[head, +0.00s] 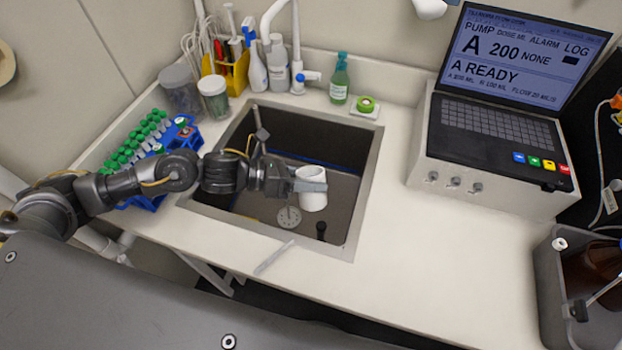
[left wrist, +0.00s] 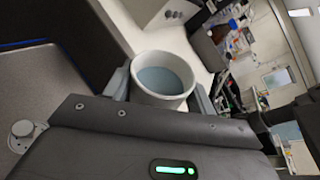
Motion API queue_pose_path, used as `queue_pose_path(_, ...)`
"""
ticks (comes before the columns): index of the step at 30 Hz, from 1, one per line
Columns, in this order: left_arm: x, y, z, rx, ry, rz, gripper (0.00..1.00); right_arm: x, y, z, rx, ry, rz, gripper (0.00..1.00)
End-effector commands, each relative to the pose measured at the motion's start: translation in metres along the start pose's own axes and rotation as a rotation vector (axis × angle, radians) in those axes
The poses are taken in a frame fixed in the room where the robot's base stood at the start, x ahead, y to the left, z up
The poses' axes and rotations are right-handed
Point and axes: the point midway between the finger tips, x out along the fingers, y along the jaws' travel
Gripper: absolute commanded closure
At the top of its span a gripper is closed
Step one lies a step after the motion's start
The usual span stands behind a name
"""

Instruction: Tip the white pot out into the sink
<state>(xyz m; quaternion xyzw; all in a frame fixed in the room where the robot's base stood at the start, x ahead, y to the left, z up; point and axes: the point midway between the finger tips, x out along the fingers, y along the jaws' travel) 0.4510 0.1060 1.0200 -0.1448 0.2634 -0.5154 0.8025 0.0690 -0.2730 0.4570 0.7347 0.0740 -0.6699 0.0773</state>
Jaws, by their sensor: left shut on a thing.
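The white pot (head: 313,198) is held over the sink (head: 352,215) in the head view. My left gripper (head: 311,181) is shut on the pot, with a finger on each side of it. In the left wrist view the pot (left wrist: 162,80) stands between the fingers, and its open mouth shows a grey-blue surface inside. In the head view the pot looks about upright, with the dark sink basin and its drain (head: 289,217) below and beside it. My right gripper is not in view.
A rack of green-capped tubes (head: 140,150) stands left of the sink. A tap (head: 297,75), a green bottle (head: 340,80) and a yellow caddy (head: 232,72) are behind it. A pump unit with a screen (head: 490,135) stands right. The counter in front right is clear.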

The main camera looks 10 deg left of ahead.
Motion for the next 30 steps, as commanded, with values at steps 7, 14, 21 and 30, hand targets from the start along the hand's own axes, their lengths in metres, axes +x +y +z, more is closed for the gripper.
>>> queue_pose_path(7, -0.003, 0.0021, 0.0083, -0.093, 0.001, -0.025, 0.66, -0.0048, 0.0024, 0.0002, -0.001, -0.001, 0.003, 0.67)
queue_pose_path(14, -0.0031, 0.0034, 0.008, -0.124, 0.003, -0.034, 0.66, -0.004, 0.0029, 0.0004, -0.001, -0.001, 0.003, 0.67)
queue_pose_path(21, -0.0014, 0.0077, 0.0026, -0.252, 0.009, -0.071, 0.66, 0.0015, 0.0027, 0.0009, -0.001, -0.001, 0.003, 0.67)
queue_pose_path(30, -0.0006, 0.0097, 0.0004, -0.347, 0.015, -0.1, 0.66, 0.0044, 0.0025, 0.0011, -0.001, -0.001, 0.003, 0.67)
